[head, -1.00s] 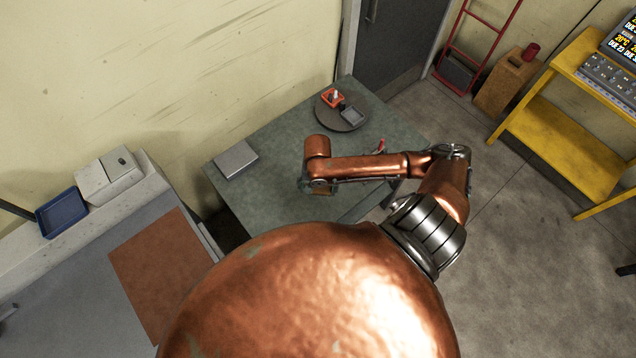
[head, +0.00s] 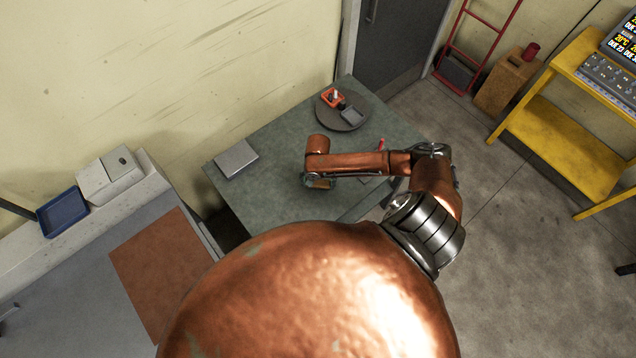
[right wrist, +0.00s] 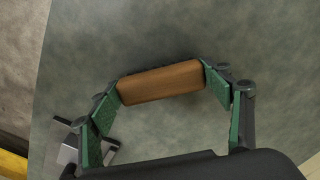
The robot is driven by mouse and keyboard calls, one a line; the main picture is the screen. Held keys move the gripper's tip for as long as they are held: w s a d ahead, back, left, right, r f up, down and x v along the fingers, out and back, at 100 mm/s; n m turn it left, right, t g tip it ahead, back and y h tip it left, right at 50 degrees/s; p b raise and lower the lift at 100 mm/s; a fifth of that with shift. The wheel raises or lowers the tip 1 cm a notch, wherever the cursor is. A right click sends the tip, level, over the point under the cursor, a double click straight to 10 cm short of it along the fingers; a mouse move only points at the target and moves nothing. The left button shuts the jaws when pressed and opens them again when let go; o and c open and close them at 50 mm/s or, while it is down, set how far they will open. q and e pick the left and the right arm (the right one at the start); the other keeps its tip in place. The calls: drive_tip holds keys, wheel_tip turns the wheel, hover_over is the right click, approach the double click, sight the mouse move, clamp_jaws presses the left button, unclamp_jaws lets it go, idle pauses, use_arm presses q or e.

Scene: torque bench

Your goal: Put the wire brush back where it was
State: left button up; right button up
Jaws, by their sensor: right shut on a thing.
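My right gripper (right wrist: 162,84) is shut on the wire brush (right wrist: 161,81), whose brown wooden back shows between the green finger pads in the right wrist view. In the head view the right gripper (head: 318,184) is above the middle of the green bench top (head: 265,195), mostly hidden under my arm. The wrist view shows the bench surface behind the brush; whether the brush touches it I cannot tell. My left gripper is not in view.
A round grey plate (head: 329,121) at the back holds an orange tray (head: 331,97) and a small grey tray (head: 352,116). A flat silver box (head: 236,159) lies at the left. A red-tipped item (head: 380,144) shows beyond my arm. The bench between box and gripper is clear.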

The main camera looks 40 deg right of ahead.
sight(318, 183)
drive_tip(key=shift+f, duration=0.1)
drive_tip(key=o, duration=1.1)
wheel_tip(318, 183, up, 12)
